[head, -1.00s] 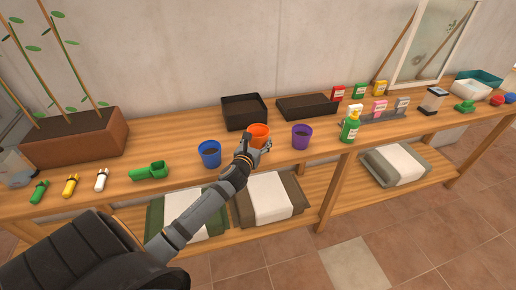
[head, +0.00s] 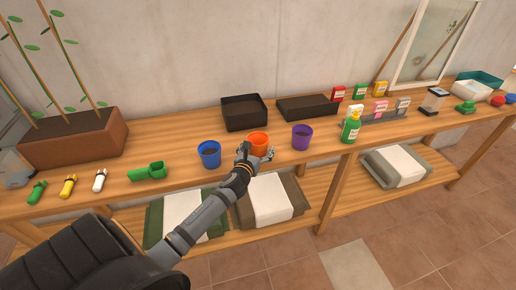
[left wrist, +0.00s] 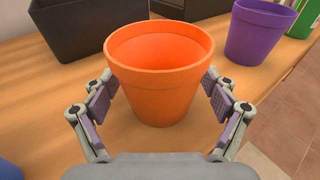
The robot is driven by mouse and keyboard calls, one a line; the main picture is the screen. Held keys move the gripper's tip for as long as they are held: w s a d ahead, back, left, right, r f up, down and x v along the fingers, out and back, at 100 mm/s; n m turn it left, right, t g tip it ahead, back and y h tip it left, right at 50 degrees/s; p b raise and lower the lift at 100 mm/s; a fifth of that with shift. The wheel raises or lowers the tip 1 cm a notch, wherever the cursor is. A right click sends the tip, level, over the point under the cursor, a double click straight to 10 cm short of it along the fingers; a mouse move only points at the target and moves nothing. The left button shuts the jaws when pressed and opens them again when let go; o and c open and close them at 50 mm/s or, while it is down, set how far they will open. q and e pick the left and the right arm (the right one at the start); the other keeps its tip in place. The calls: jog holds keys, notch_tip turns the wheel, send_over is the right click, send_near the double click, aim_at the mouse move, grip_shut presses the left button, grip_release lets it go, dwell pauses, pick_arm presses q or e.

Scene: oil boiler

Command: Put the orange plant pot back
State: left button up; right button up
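The orange plant pot (head: 259,140) stands upright on the tabletop, between the blue pot (head: 209,154) and the purple pot (head: 302,137). It fills the middle of the left wrist view (left wrist: 160,85), and looks empty inside. My left gripper (head: 251,152) reaches it from the front. In the left wrist view its two fingers (left wrist: 160,92) lie one on each side of the pot, with the fingertips against its wall below the rim. The far side of the pot is hidden. My right gripper is in neither view.
Two black trays (head: 244,128) stand behind the pots. Folded cloths (head: 268,200) lie on the shelf below.

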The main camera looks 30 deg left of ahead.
pick_arm(q)
jog(key=shift+r, duration=0.3)
jog(key=v, duration=1.2)
jog(key=shift+b, duration=0.3)
jog(key=shift+f, duration=0.1)
